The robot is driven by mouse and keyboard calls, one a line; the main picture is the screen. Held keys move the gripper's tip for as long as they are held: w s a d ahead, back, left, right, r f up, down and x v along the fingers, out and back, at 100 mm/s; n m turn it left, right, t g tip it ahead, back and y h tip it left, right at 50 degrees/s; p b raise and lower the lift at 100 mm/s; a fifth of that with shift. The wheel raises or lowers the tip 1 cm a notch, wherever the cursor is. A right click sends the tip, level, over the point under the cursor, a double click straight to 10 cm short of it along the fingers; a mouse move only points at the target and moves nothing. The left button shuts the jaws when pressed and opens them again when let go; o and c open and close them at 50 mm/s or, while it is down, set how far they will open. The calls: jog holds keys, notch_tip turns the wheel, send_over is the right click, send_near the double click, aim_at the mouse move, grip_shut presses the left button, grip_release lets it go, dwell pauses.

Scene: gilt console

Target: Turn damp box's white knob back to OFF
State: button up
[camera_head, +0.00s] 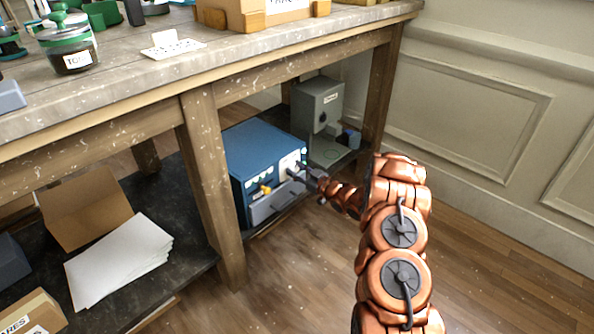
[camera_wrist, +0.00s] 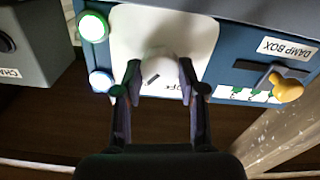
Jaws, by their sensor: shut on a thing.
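The damp box (camera_head: 262,150) is a blue box on the low shelf under the table. In the wrist view its front carries a label reading DAMP BOX (camera_wrist: 287,48). Its white knob (camera_wrist: 160,72) sits on a pale plate (camera_wrist: 122,45), with a dark mark on the knob running at a slant. Lettering below the knob, ending in what looks like OFF, is partly hidden. My gripper (camera_wrist: 160,80) is shut on the white knob, one finger at each side. In the head view my gripper (camera_head: 301,175) reaches the box front from the right, and the knob is hidden there.
A yellow-orange lever (camera_wrist: 287,88) sticks out beside the knob plate. A grey box (camera_head: 318,103) stands behind. A table leg (camera_head: 211,185) is left; open floor lies right.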

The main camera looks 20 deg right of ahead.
jog(key=shift+n, duration=0.3)
jog(key=n+p, duration=0.1)
jog(key=n, duration=0.1)
jog(key=shift+s+n+p, duration=0.1)
jog(key=shift+n+p, duration=0.2)
jog(key=shift+n, duration=0.1)
jog(key=n, duration=0.3)
jog(key=shift+f+n, duration=0.15)
jog(key=shift+n, duration=0.15)
jog(key=n, duration=0.3)
jog(key=shift+n+b, duration=0.3)
jog(key=shift+b, duration=0.05)
jog(key=shift+n+b, duration=0.75)
jog(key=shift+n, duration=0.85)
jog(key=o, duration=1.1)
jog(key=shift+o, duration=0.2)
